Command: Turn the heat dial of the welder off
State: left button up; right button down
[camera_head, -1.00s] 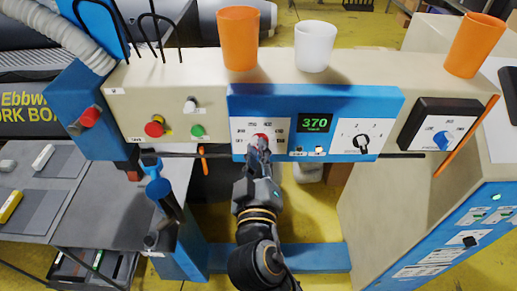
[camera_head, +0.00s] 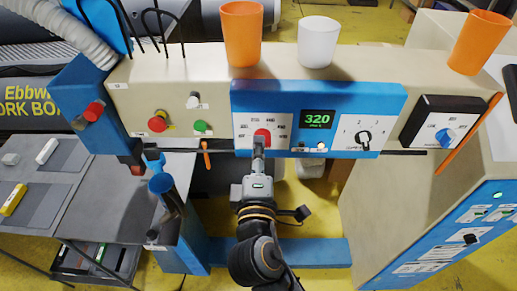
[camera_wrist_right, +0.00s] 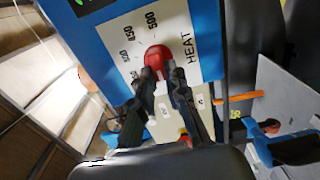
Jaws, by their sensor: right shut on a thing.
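The welder's blue control panel (camera_head: 385,97) is on the beige housing. Its red heat dial (camera_head: 262,136) sits on a white plate with a printed scale, left of a green display (camera_head: 317,119) reading 320. In the right wrist view the dial (camera_wrist_right: 157,56) is beside the word HEAT, with 450 and 500 legible. My right gripper (camera_head: 259,149) reaches up to the dial from below. In the right wrist view its fingers (camera_wrist_right: 162,76) are shut on the dial's near part. My left gripper does not show.
Red (camera_head: 157,123) and green (camera_head: 201,126) buttons are to the left. Orange (camera_head: 241,32) and white (camera_head: 318,41) cups stand on top of the housing. A dark rod runs along below the panel.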

jog(key=shift+n, duration=1.1)
jog(key=shift+r, duration=0.1)
jog(key=c, duration=1.4)
grip_release()
jog(key=shift+w, duration=0.1)
jog(key=shift+o, duration=0.3)
jog(key=shift+w, duration=0.1)
